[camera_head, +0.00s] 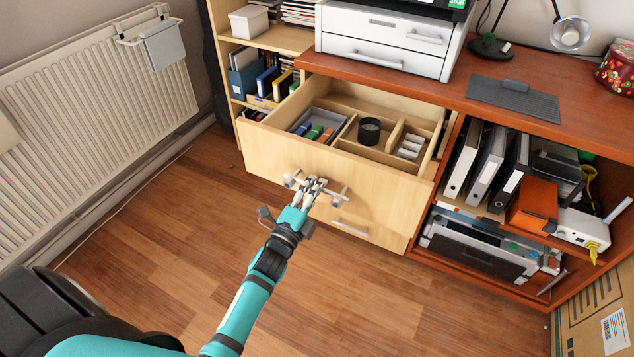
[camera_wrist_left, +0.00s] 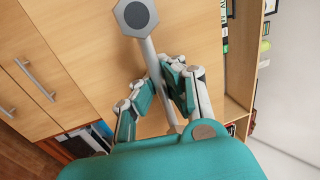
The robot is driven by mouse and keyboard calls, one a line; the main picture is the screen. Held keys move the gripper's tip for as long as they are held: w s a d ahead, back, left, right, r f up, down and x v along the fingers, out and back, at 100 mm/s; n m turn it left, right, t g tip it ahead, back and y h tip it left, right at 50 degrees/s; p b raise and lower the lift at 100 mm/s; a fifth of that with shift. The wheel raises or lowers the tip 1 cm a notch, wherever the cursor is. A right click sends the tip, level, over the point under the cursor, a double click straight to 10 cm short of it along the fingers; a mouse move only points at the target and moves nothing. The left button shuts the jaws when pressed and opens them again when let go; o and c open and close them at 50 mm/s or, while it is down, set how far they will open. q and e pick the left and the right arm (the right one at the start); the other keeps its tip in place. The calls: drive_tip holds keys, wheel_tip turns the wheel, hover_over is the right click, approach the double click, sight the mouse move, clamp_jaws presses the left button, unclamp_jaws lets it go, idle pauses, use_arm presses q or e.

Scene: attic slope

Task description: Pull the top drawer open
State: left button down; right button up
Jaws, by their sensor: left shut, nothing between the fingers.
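The top drawer (camera_head: 262,152) stands pulled well out of the wooden unit, its inside open to view. It holds a grey tray (camera_head: 323,118) with coloured items, a dark round cup (camera_head: 369,131) and wooden dividers. Its bar handle (camera_head: 340,199) is on the front; the bar and one hexagonal post (camera_wrist_left: 135,14) show in the left wrist view. My left gripper (camera_head: 316,184) is at the middle of this handle, its fingers shut with nothing held between them. The fingers (camera_wrist_left: 168,85) hide part of the bar in the wrist view. My right gripper is out of view.
A lower drawer with its own handle (camera_head: 350,229) is shut below. A printer (camera_head: 390,38) stands on the red-brown desktop (camera_head: 455,70). Shelves with binders (camera_head: 487,165) are at right, a radiator (camera_head: 95,100) at left. The wooden floor in front is clear.

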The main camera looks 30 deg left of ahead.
use_arm(q)
drive_tip(key=shift+f, duration=0.15)
drive_tip(key=c, duration=1.4)
unclamp_jaws()
drive_tip(key=s, duration=0.4)
drive_tip(key=s+f, duration=0.1)
drive_tip(key=s, duration=0.3)
drive_tip(key=s+f, duration=0.1)
drive_tip(key=s, duration=0.2)
drive_tip(key=shift+s+a+f, duration=0.1)
drive_tip(key=shift+s+a, duration=0.1)
drive_tip(key=shift+s, duration=0.2)
drive_tip(key=shift+f, duration=0.1)
